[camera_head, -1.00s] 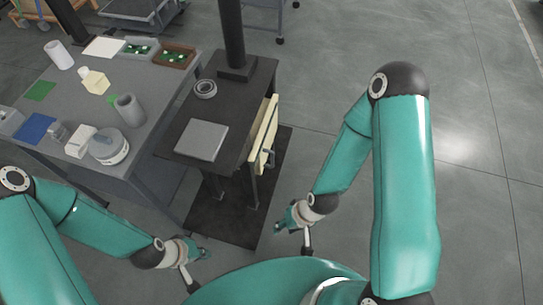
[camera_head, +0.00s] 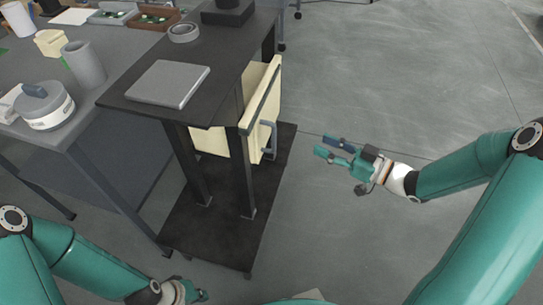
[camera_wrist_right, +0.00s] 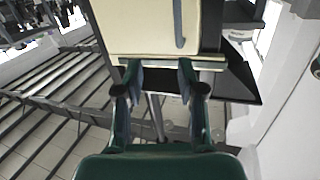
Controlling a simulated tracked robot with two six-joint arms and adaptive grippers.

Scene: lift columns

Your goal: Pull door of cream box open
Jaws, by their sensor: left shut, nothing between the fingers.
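The cream box (camera_head: 212,141) sits under the dark table's top, partly hidden behind its legs. Its door side (camera_head: 259,128) faces right and carries a grey bar handle (camera_head: 270,143). In the right wrist view the cream face (camera_wrist_right: 140,28) fills the top middle, with the bar handle (camera_wrist_right: 178,24) upright on it. My right gripper (camera_head: 326,147) is open and empty, to the right of the handle and apart from it. Its two fingers (camera_wrist_right: 158,72) stand apart below the handle in the wrist view. My left gripper (camera_head: 200,294) is shut and empty at the bottom left, partly cut off.
The dark table (camera_head: 130,84) bears a grey flat block (camera_head: 170,83) and a grey ring (camera_head: 184,32). A grey workbench (camera_head: 110,48) with a round canister (camera_head: 46,108), cup and trays stands left. Floor right of the box is clear.

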